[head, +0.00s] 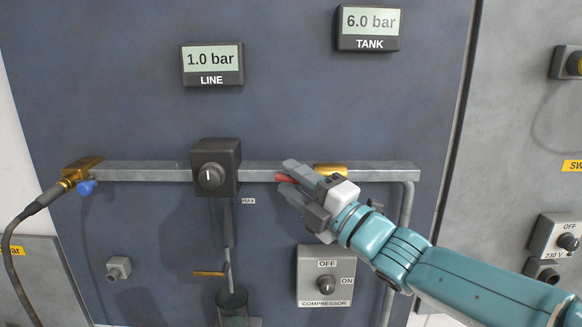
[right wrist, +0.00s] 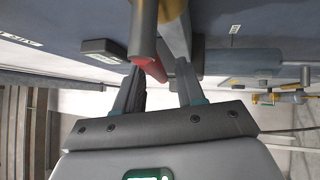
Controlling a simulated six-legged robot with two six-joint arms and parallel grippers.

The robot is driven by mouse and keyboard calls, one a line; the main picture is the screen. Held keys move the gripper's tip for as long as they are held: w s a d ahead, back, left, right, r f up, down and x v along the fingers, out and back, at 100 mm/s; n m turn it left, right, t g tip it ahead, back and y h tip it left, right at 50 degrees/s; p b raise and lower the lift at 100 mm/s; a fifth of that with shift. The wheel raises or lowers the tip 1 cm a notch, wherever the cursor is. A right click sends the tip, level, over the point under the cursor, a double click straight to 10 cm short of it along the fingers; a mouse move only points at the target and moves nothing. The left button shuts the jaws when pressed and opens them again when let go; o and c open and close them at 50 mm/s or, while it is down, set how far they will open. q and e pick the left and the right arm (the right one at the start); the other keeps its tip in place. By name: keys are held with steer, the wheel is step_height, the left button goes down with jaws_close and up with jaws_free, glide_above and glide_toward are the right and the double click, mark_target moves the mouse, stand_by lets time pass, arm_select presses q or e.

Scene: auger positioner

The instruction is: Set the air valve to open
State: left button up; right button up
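The air valve has a brass body (head: 331,169) on the grey horizontal pipe, partly hidden behind my right gripper. Its red handle (head: 284,178) shows left of the body, between the fingers; most of its length is hidden. My right gripper (head: 285,176) is at the handle, with one finger above and one below it. In the right wrist view the fingers stand apart, with the red handle (right wrist: 153,68) between their tips, nearer the left finger. A gap shows on the right side, so the gripper looks open. My left gripper is not in view.
A black regulator knob (head: 210,177) sits left on the pipe (head: 260,171). The compressor switch (head: 326,284) is below my gripper. The LINE display (head: 212,64) reads 1.0 bar, the TANK display (head: 369,28) 6.0 bar. A brass fitting (head: 80,172) with a hose is far left.

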steer(key=shift+w+a+r, duration=0.1)
steer(key=shift+w+a, duration=0.35)
steer(key=shift+w, duration=0.05)
steer(key=shift+s, duration=0.1)
jaws_close()
steer(key=shift+f+n+g+h+p, duration=0.3)
steer(key=shift+n+g+h+p, duration=0.1)
steer(key=shift+n+g+p, duration=0.15)
steer(key=shift+f+n, duration=0.2)
steer(key=shift+n, duration=0.05)
steer(key=shift+f+g, duration=0.15)
steer(key=shift+g, duration=0.1)
jaws_free()
